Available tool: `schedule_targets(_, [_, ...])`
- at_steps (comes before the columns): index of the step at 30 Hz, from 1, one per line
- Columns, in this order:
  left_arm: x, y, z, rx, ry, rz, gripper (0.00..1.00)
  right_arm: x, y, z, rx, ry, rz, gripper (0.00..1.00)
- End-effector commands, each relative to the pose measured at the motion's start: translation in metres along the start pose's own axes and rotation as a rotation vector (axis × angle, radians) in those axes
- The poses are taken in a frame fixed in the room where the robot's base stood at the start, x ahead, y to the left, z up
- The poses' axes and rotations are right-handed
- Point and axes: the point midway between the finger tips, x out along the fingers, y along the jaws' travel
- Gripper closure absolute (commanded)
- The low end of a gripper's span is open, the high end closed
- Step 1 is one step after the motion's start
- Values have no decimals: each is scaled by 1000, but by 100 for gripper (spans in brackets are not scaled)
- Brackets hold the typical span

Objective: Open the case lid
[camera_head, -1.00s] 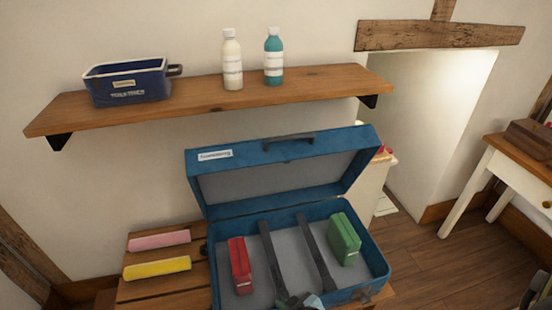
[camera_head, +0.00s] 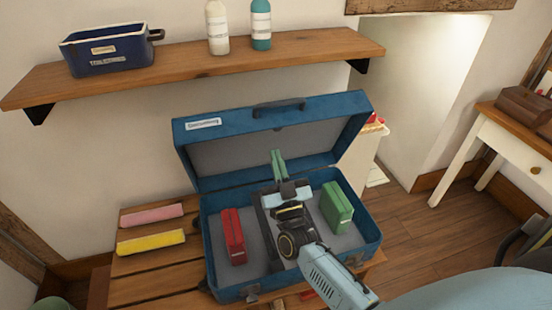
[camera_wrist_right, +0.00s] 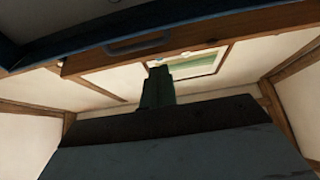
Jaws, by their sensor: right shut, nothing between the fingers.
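The blue case (camera_head: 228,291) sits on a slatted wooden bench. Its lid (camera_head: 335,105) stands raised and tilted back, with a dark handle (camera_head: 279,107) on its upper edge and a pale label at the left. My right gripper (camera_head: 278,158) reaches over the open case from the front, its green fingers shut and empty, pointing up in front of the lid's grey inside. I cannot tell whether they touch it. In the right wrist view the closed fingers (camera_wrist_right: 157,88) show, with the lid's blue edge (camera_wrist_right: 40,45) across the top left. My left gripper is not in view.
Inside the case are a red box (camera_head: 233,236) and a green box (camera_head: 337,206). Pink (camera_head: 151,215) and yellow (camera_head: 151,242) blocks lie on the bench (camera_head: 130,288). A wooden shelf (camera_head: 200,66) with a blue bin and two bottles hangs above the lid.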

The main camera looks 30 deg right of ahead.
Motion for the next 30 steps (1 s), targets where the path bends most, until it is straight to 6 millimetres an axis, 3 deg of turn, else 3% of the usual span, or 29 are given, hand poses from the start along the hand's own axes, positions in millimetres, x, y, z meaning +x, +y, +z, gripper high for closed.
schedule_targets(9, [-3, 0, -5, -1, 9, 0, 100, 70, 0, -1, -1, 2, -2, 100])
schedule_targets(15, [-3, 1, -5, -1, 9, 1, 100, 98, 0, 1, -1, -1, -2, 100])
schedule_targets(21, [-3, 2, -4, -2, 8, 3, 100, 108, 0, 1, 0, -3, -2, 100])
schedule_targets(30, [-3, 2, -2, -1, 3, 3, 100, 109, 0, 1, 0, -3, -2, 100])
